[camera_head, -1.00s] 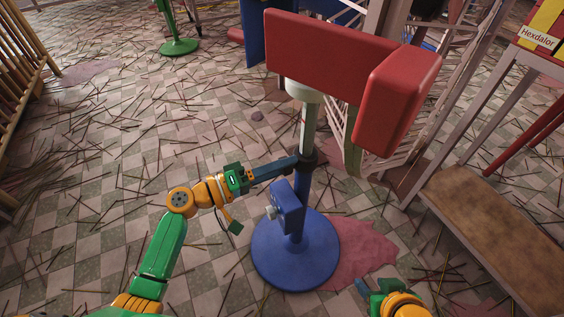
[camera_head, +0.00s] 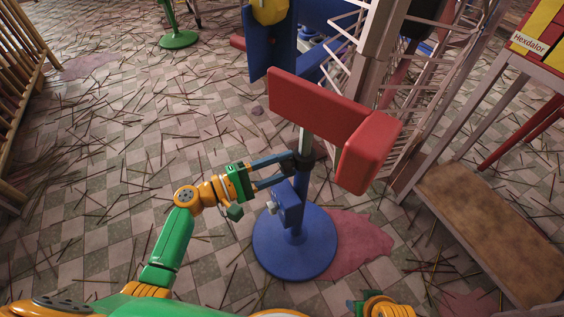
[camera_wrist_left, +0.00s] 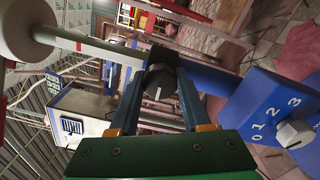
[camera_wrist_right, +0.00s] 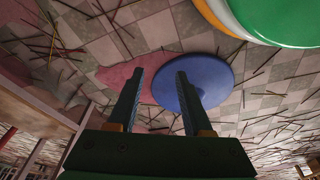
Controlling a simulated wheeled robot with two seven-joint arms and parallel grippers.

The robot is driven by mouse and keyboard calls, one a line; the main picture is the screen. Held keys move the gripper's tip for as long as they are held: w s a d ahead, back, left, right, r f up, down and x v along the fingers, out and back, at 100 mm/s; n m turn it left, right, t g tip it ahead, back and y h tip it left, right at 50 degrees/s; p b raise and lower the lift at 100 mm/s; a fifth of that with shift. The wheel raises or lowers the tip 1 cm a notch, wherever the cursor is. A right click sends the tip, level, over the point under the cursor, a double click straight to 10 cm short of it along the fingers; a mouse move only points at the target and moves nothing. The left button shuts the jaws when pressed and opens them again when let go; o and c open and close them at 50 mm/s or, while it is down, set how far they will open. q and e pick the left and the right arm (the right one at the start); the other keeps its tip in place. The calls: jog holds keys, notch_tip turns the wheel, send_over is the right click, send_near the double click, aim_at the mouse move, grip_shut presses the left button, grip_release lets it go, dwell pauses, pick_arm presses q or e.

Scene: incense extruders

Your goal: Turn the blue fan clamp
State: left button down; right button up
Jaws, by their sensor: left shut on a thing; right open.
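The blue fan has a round blue base (camera_head: 295,262), a blue post and a long red head (camera_head: 320,108). The black clamp (camera_wrist_left: 160,78) is a collar with a knob around the post, where the pale inner pole (camera_wrist_left: 90,46) enters. My left gripper (camera_head: 306,162) is shut on the clamp, one finger on each side in the left wrist view. A blue box with a white dial (camera_wrist_left: 296,133) and the numbers 0 to 3 is on the post below. My right gripper (camera_wrist_right: 158,78) is open and empty, low at the front right.
Thin sticks litter the checkered floor. A pink stain (camera_head: 360,245) lies beside the fan base. A wooden bench (camera_head: 500,225) stands at right, a white wire rack (camera_head: 405,100) behind the fan, and a wooden railing (camera_head: 25,90) at far left. The floor left of the fan is open.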

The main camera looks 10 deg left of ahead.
pick_arm(q)
jog(key=shift+n, duration=0.3)
pick_arm(e)
jog(key=shift+s+f, duration=0.1)
jog(key=shift+f, duration=0.2)
pick_arm(q)
jog(key=shift+c, duration=1.8)
grip_release()
pick_arm(e)
jog(key=shift+f, duration=0.1)
pick_arm(q)
jog(key=shift+s+a, duration=0.2)
jog(key=shift+a, duration=0.1)
jog(key=v, duration=0.6)
jog(key=shift+a+p, duration=0.15)
jog(key=shift+p, duration=0.3)
pick_arm(e)
jog(key=shift+s+d+f, duration=0.1)
jog(key=shift+s+f, duration=0.15)
jog(key=shift+f, duration=0.35)
pick_arm(q)
jog(key=shift+s, duration=0.15)
